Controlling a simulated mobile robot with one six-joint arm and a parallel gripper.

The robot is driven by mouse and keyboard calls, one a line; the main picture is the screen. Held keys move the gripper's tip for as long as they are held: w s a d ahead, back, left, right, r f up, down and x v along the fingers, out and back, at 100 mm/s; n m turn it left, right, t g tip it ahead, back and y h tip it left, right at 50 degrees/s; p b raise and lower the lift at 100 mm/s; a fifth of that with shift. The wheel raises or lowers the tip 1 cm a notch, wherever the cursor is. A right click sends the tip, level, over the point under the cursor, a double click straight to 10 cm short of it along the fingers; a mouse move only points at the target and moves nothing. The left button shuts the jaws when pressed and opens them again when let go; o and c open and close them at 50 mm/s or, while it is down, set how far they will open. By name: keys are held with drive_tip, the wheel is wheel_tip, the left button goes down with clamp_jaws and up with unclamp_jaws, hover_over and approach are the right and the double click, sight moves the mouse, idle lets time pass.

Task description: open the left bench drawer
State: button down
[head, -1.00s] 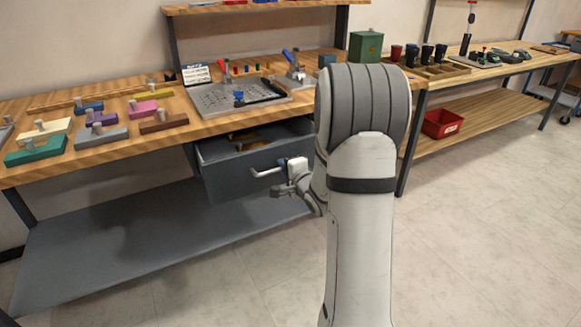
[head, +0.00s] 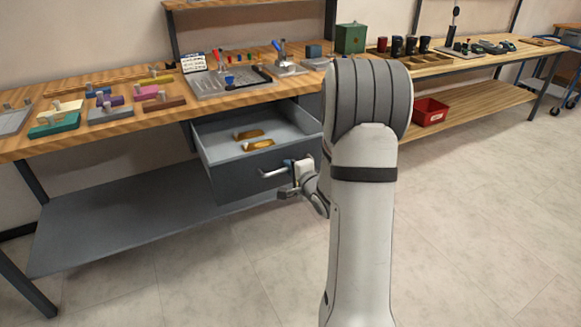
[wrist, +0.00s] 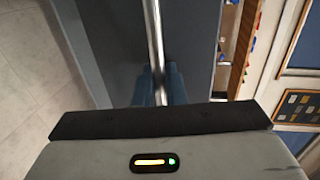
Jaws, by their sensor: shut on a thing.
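The left bench drawer (head: 232,176) is a grey drawer pulled out from under the wooden bench in the head view. Its interior shows two yellow-brown items (head: 257,144) lying on the bottom. A silver bar handle (head: 272,173) is on its front. My gripper (head: 293,168) is at the right part of this handle, its blue fingertips shut on the bar. In the wrist view the handle (wrist: 155,45) runs down between the blue fingertips (wrist: 158,85), in front of the grey drawer face (wrist: 125,40). My arm hides part of the bench to the right of the drawer.
The wooden bench top (head: 95,142) carries several coloured blocks and a grey perforated plate (head: 225,88). A grey lower shelf (head: 130,215) is below the drawer. A red bin (head: 430,112) stands on the right bench's shelf. The floor in front is clear.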

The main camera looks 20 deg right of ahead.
drive_tip(key=shift+a+f, duration=0.1)
drive_tip(key=shift+a, duration=0.15)
drive_tip(key=c, duration=1.8)
unclamp_jaws()
drive_tip(key=shift+o, duration=0.6)
drive_tip(key=shift+d, duration=0.1)
drive_tip(key=s+r+p, duration=0.1)
drive_tip(key=s, duration=0.6)
drive_tip(key=shift+s+d+r, duration=0.15)
drive_tip(key=shift+s+r, duration=0.15)
drive_tip(key=shift+s, duration=0.05)
